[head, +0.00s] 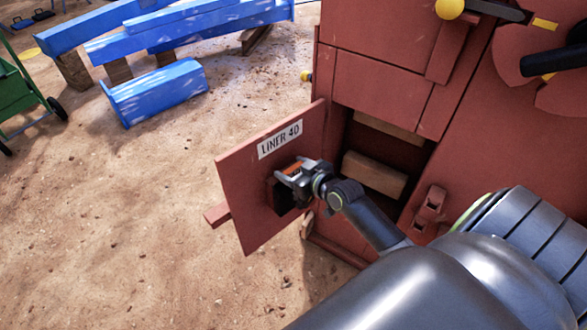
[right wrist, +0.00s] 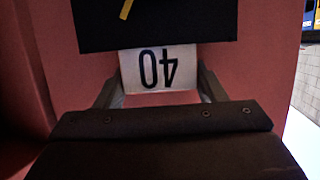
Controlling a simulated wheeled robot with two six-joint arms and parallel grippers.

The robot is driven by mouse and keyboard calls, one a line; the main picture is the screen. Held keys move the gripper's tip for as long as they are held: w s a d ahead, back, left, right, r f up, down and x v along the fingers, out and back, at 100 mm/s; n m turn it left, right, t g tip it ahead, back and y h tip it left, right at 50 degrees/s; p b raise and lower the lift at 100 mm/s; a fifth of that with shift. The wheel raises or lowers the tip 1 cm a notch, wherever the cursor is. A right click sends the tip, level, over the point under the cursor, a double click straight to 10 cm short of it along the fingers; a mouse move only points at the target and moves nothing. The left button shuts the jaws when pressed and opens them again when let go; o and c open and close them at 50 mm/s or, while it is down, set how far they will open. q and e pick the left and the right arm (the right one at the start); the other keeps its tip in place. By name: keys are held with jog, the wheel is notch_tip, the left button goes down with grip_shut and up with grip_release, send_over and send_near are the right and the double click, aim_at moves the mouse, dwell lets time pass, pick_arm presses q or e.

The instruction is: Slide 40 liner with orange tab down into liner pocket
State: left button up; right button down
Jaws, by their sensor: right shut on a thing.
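The liner (head: 240,200) is a flat red plate with a white label reading "LINER 40". It is tilted in the head view, left of the crusher's opening. My right gripper (head: 290,172) is shut at the orange tab (head: 292,169) on the plate's face, and its fingers cover part of the tab. The opening (head: 405,150) in the red crusher body shows tan blocks inside; the liner overlaps its left edge in the picture, and I cannot tell whether they touch. The right wrist view shows the "40" label (right wrist: 158,68) upside down between the fingers. My left gripper is not in view.
The red crusher body (head: 385,50) fills the upper right, with a small bracket (head: 430,205) beside the opening. Blue beams (head: 180,35) and a blue block (head: 155,92) lie at the upper left. A green cart (head: 15,95) stands far left. The sandy ground at left is clear.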

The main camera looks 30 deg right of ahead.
jog(key=shift+r, duration=0.1)
jog(key=shift+c, duration=1.3)
grip_release()
jog(key=shift+f, duration=0.3)
jog(key=p+v, duration=0.2)
jog(key=v, duration=1.5)
jog(key=shift+s+a+r, duration=0.1)
jog(key=shift+s+r, duration=0.1)
jog(key=shift+r, duration=0.05)
